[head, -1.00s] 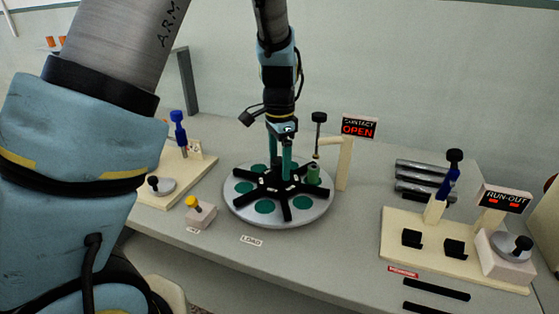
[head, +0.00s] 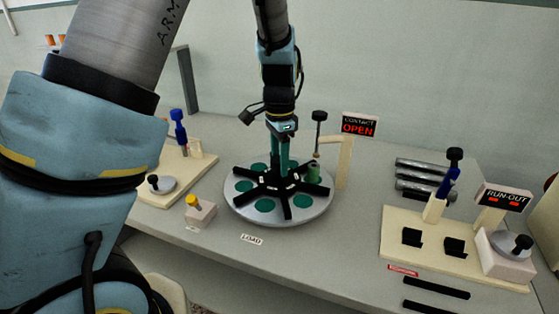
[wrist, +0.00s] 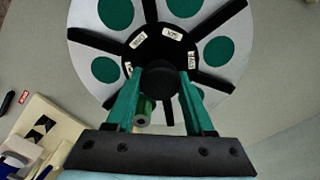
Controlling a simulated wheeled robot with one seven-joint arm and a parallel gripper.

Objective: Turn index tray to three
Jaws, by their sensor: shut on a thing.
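The index tray (head: 238,212) is a round pale grey plate with a black spoked hub (head: 287,201) and green round spots between the spokes. My gripper (head: 282,172) points down over its centre, fingers shut on the dark central knob (wrist: 157,82). In the wrist view the green fingers (wrist: 160,80) stand either side of that knob. Small white labels (wrist: 172,34) ring the hub, too small to read surely. A green cylinder (head: 313,172) stands on the tray at the right, below a black-topped rod. A LOAD label (head: 251,239) lies in front.
A cream post (head: 344,162) beside the tray carries a sign reading CONTACT OPEN (head: 359,125). A block with a yellow knob (head: 194,201) is front left. A cream fixture (head: 178,180) stands left. A RUN-OUT station (head: 500,205) and grey bars (head: 420,178) are at right.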

